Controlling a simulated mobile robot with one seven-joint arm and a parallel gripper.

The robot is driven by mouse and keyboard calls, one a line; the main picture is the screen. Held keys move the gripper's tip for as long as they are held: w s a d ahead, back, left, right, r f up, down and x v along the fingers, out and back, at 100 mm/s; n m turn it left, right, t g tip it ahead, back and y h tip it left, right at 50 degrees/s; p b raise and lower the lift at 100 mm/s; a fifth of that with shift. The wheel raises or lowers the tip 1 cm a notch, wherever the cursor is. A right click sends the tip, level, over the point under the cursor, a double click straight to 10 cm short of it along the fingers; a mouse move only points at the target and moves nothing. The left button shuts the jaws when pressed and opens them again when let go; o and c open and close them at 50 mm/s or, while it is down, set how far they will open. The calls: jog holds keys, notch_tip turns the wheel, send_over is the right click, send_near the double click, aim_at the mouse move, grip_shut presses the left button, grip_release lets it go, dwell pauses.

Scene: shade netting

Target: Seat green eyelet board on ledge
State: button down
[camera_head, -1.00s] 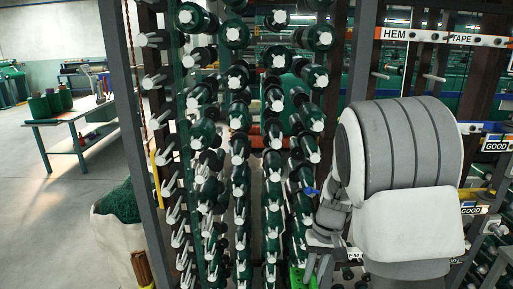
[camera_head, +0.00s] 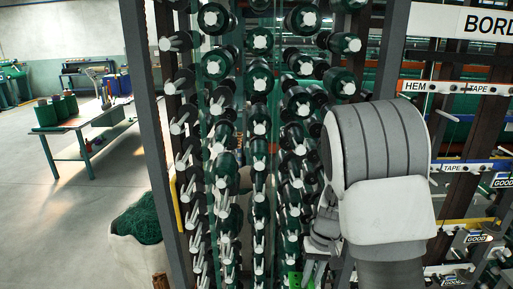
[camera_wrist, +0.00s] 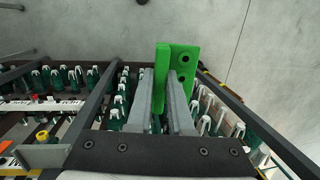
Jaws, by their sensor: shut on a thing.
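The green eyelet board (camera_wrist: 184,68) is a bright green angled piece with round holes in one face. My gripper (camera_wrist: 161,100) is shut on it, with the grey fingers on either side of its near part in the wrist view. The board stands out beyond the fingertips. In the head view only a small green piece of the board (camera_head: 294,279) shows at the bottom edge, beside my gripper, which is mostly hidden by my arm. I cannot make out which surface is the ledge.
A tall rack of dark green spools (camera_head: 259,128) with white ends fills the middle, close to my arm. Labelled rails (camera_head: 455,88) stand at the right. A bag of green netting (camera_head: 138,222) stands at the lower left, with a table (camera_head: 75,128) behind. The left floor is open.

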aim_at(310, 281)
notch_tip(310, 281, up, 3)
jog(key=p, duration=0.3)
jog(key=shift+r, duration=0.2)
jog(key=shift+f, duration=0.15)
